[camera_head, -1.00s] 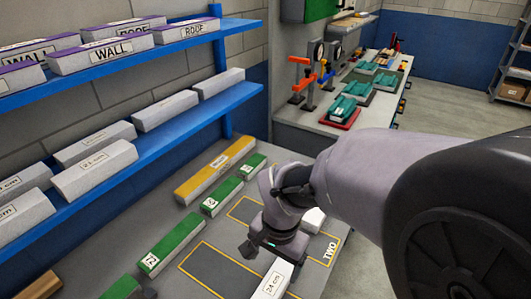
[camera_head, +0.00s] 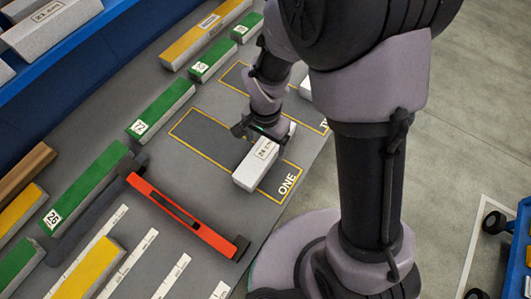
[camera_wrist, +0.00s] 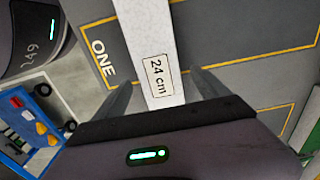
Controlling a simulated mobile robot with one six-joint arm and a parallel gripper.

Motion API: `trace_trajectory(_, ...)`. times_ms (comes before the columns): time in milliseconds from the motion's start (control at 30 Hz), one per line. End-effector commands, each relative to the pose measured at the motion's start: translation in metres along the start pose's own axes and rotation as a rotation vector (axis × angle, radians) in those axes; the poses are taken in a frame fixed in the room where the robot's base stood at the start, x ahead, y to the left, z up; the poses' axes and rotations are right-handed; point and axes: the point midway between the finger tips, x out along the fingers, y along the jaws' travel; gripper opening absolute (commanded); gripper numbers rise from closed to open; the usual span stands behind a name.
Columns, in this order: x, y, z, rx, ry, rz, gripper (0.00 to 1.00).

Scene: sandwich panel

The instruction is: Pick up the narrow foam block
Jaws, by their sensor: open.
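A white foam block (camera_head: 255,170) labelled "24 cm" lies on the grey table, partly across the yellow outline marked ONE. In the wrist view the block (camera_wrist: 147,35) runs between my fingers. My gripper (camera_head: 262,131) is at the block's far end, its fingers pointing down. In the wrist view my gripper (camera_wrist: 162,88) is open, with one finger on each side of the block and gaps beside it. A second white block (camera_head: 306,89) is partly hidden behind my arm near the second outline. I cannot tell by width which one is the narrow block.
Green-topped blocks (camera_head: 160,109) and a long yellow-topped block (camera_head: 206,33) line the table's left side. An orange-red bar tool (camera_head: 182,217) lies in front of the block. White rulers (camera_head: 130,262) lie nearby. A blue shelf (camera_head: 60,50) with more foam blocks is at upper left.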

Motion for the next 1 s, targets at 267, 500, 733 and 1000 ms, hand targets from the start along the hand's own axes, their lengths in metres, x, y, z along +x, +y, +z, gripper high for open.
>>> trace_trajectory(267,0.034,0.001,0.002,-0.001,0.000,0.001,0.85)
trace_trajectory(500,0.033,0.001,0.002,-0.001,0.000,0.001,0.53)
trace_trajectory(733,0.033,0.001,0.002,0.000,0.000,0.001,0.18)
trace_trajectory(1000,0.009,0.000,0.001,-0.001,0.002,-0.002,0.18)
